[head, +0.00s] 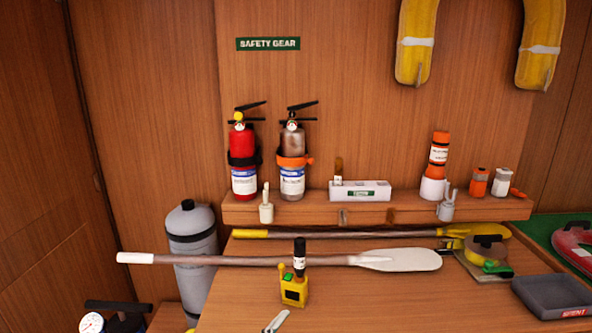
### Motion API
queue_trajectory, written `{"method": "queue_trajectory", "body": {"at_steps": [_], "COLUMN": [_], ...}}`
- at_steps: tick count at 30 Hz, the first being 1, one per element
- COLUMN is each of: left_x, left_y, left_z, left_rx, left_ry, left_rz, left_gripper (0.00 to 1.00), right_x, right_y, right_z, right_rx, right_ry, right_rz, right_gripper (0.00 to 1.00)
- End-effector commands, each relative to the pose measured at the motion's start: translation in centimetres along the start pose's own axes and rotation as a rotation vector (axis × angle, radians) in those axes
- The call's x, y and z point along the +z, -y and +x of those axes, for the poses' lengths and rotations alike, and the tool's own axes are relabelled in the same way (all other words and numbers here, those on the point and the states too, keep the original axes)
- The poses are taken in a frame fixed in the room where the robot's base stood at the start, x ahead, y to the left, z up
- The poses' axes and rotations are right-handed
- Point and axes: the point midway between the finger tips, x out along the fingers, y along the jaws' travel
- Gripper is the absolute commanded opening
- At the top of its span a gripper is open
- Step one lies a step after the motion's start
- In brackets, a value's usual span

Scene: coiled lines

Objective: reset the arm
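Neither of my grippers can be made out in the head view, and no arm link is clearly seen. The task names no object. A wooden bench (350,308) fills the lower middle. On it stands a yellow handheld radio (294,292) with a black top part. A small grey-white object (275,321) lies at the bottom edge, partly cut off; I cannot tell what it is.
Two paddles, one white-bladed (400,260) and one yellow (340,234), lie across the bench. A shelf (325,207) holds a red extinguisher (242,158) and a grey one (291,155). A dark tray (555,296) is at right. A grey cylinder (192,250) stands left.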

Motion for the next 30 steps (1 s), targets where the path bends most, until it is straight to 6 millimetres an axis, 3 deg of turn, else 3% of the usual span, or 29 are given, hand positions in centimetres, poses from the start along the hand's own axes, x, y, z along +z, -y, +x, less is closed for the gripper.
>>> {"method": "queue_trajectory", "body": {"at_steps": [1,6,9,15,18,21,30], "left_x": [2.9,10.9,14.6,18.8,19.7,20.0,20.0], "left_y": [-1.0,-3.6,-5.2,-7.5,-8.1,-8.3,-8.3], "left_z": [-2.4,-10.7,-16.2,-25.2,-27.8,-28.9,-29.0], "left_rx": [0.012,0.03,0.033,0.023,0.018,0.015,0.015], "left_ry": [0.089,0.359,0.51,0.735,0.795,0.822,0.823], "left_rz": [-0.071,-0.288,-0.402,-0.562,-0.601,-0.621,-0.622], "left_gripper": [0.51,0.51,0.51,0.51,0.51,0.51,0.51], "right_x": [1.0,4.0,5.6,7.8,8.3,8.6,8.6], "right_y": [0.8,3.2,4.6,6.8,7.4,7.7,7.7], "right_z": [-0.7,-2.8,-4.1,-6.3,-7.0,-7.3,-7.3], "right_rx": [-0.008,-0.027,-0.035,-0.043,-0.045,-0.045,-0.045], "right_ry": [0.036,0.147,0.21,0.304,0.33,0.341,0.341], "right_rz": [0.061,0.254,0.358,0.517,0.559,0.579,0.579], "right_gripper": [0.5,0.5,0.5,0.5,0.5,0.5,0.5]}}
